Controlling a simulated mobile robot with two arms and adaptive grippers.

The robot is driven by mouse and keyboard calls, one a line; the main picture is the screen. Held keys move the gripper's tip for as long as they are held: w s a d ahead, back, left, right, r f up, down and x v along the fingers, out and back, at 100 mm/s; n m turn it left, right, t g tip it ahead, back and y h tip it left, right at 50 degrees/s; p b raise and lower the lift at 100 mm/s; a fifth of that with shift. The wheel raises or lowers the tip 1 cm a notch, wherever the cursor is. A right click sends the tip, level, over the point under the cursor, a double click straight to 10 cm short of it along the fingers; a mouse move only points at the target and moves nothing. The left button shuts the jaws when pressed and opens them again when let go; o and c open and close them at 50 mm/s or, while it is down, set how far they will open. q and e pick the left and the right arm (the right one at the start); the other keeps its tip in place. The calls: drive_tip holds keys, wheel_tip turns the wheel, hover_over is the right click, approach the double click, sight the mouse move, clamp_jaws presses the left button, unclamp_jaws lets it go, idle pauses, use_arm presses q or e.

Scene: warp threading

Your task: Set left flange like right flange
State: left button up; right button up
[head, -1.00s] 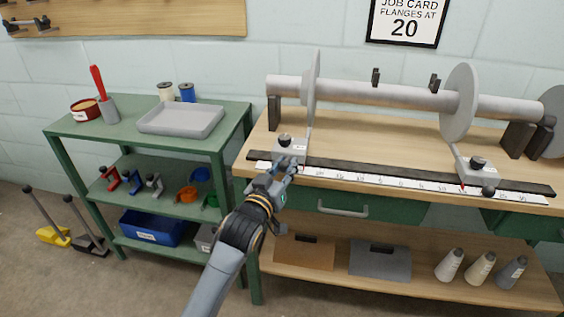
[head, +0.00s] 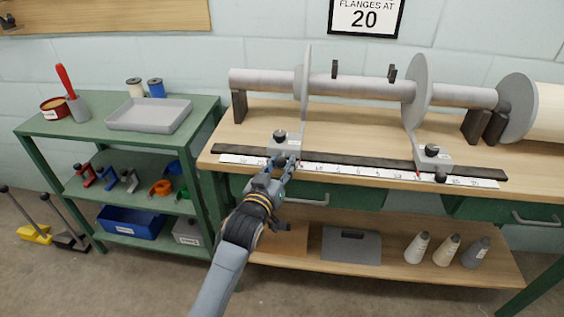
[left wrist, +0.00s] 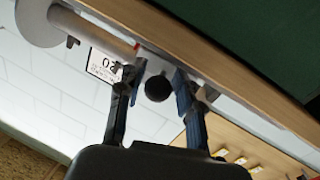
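The left flange (head: 305,88) is a thin grey disc standing upright on the horizontal shaft (head: 350,87); its grey block (head: 286,146) with a black top knob sits on the dark rail. The right flange (head: 417,93) stands further right, with a similar block (head: 433,158) and a black front knob (head: 440,177). A white scale (head: 350,172) runs along the rail's front. My left gripper (head: 284,166) is at the left block's front. In the left wrist view, its fingers (left wrist: 158,80) stand apart on either side of a black knob (left wrist: 158,88), with gaps visible. My right gripper is out of view.
A job card (head: 366,17) on the wall reads flanges at 20. A green shelf unit (head: 85,130) with a tray (head: 150,115) stands left of the bench. Several cones stand on the bench's lower shelf (head: 395,270). The rail between the two blocks is clear.

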use_arm(q)
drive_tip(key=shift+o, duration=0.4)
drive_tip(key=shift+r, duration=0.15)
drive_tip(key=v, duration=1.2)
